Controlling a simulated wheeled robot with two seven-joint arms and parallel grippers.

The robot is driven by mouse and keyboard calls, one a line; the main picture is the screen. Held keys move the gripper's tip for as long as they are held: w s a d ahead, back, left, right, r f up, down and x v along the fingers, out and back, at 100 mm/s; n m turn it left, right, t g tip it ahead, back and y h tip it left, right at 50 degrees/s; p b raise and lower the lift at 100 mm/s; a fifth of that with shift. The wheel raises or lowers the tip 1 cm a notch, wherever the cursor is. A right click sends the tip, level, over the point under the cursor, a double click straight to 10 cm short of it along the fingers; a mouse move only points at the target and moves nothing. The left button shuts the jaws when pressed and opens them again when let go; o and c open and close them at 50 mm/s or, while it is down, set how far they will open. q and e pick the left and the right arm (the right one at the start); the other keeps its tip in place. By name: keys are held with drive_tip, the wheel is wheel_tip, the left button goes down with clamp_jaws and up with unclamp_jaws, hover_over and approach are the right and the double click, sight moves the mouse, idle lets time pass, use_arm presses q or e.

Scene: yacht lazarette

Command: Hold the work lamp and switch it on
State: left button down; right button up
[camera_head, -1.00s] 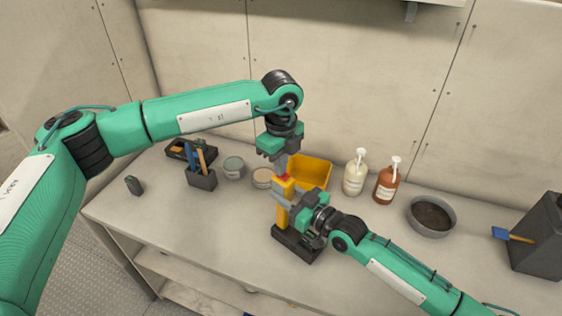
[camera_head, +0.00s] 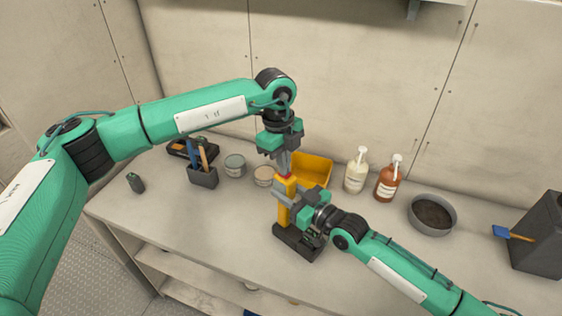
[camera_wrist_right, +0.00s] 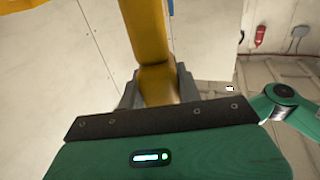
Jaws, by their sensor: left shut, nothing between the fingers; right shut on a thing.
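The work lamp (camera_head: 284,214) is an upright yellow post on a dark flat base (camera_head: 298,243), with a red button (camera_head: 286,176) on top. It stands on the bench. My right gripper (camera_head: 288,198) is shut around the upper post from the right. The right wrist view shows the yellow post (camera_wrist_right: 153,82) between the grey fingers. My left gripper (camera_head: 285,170) is shut and empty, pointing down with its tips at the red button. The tips partly cover the button, so I cannot tell if it is pressed. No light from the lamp is visible.
A yellow bin (camera_head: 312,170) stands close behind the lamp. Two pump bottles (camera_head: 356,172) (camera_head: 388,180) and a grey bowl (camera_head: 432,214) are to the right. Tins (camera_head: 235,166) (camera_head: 264,176) and a tool holder (camera_head: 203,177) are to the left.

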use_arm(q)
drive_tip(key=shift+s+d+f, duration=0.45)
drive_tip(key=shift+s, duration=0.05)
use_arm(e)
drive_tip(key=shift+a+r, duration=0.15)
drive_tip(key=shift+a, duration=0.05)
use_arm(q)
wheel_tip(320, 180, up, 15)
drive_tip(key=w+a, duration=0.2)
use_arm(e)
drive_tip(key=shift+d, duration=0.15)
use_arm(q)
drive_tip(key=shift+f, duration=0.1)
use_arm(e)
drive_tip(key=shift+w, duration=0.1)
drive_tip(key=o, duration=1.3)
drive_tip(key=shift+c, duration=0.2)
drive_tip(key=shift+d, duration=0.1)
drive_tip(key=v, duration=1.2)
